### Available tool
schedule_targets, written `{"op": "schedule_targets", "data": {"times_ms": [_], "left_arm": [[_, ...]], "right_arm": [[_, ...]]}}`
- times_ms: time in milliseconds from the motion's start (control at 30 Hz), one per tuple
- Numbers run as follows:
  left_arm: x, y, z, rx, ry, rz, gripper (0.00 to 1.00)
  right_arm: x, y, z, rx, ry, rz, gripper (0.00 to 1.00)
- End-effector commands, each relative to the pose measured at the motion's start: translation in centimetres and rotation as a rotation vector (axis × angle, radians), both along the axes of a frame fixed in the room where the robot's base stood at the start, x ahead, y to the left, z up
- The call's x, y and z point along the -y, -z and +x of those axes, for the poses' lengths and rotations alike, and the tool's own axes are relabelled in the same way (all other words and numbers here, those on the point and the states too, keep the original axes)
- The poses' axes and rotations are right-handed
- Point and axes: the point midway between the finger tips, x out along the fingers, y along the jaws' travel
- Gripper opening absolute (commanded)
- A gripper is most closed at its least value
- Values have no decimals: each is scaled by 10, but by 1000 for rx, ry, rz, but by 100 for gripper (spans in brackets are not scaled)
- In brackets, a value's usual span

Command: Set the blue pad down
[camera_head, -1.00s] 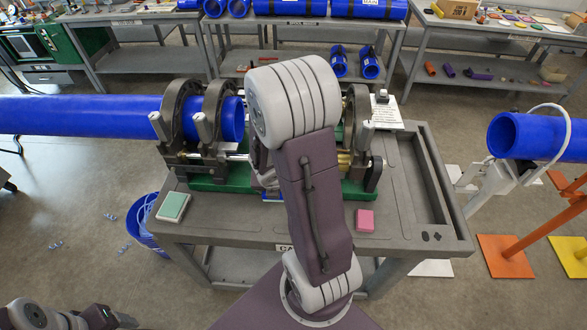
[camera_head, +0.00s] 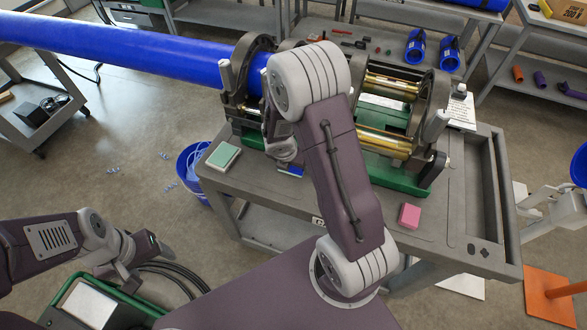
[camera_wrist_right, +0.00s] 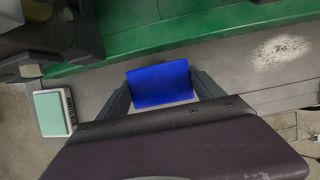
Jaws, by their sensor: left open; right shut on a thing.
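The blue pad (camera_wrist_right: 160,84) is between the fingers of my right gripper (camera_wrist_right: 162,88), which is shut on it. In the head view a small part of the blue pad (camera_head: 290,170) shows beside my right arm, low over the cart's grey top, near the green base of the fusion machine. I cannot tell whether the pad touches the top. The right fingers are mostly hidden in the head view by my own arm. My left gripper (camera_head: 128,272) is open and empty at the lower left, off the cart, above a green-framed box.
The grey cart (camera_head: 455,225) carries a green-and-white pad (camera_head: 223,156), a pink pad (camera_head: 410,215) and the fusion machine (camera_head: 400,182) holding a long blue pipe (camera_head: 130,45). A blue bucket (camera_head: 190,170) stands left of the cart.

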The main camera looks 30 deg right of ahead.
Motion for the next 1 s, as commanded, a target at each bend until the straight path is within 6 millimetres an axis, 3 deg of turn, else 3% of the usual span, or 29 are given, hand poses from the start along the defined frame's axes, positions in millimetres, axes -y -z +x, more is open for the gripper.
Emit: {"op": "schedule_targets", "data": {"times_ms": [133, 333, 767, 800, 833, 1000], "left_arm": [[0, 4, 0, 0, 0, 0, 71], [0, 30, 0, 0, 0, 0, 71], [0, 33, 0, 0, 0, 0, 71], [0, 31, 0, 0, 0, 0, 71], [0, 31, 0, 0, 0, 0, 71], [0, 31, 0, 0, 0, 0, 71]], "right_arm": [[-1, 6, 2, 0, 0, 0, 44], [-1, 42, 1, -1, -1, -1, 44], [-1, 47, 1, 1, 0, 1, 44], [-1, 44, 1, 1, 0, 1, 88], [-1, 44, 1, 1, 0, 1, 96], [-1, 44, 1, 1, 0, 1, 98]]}}
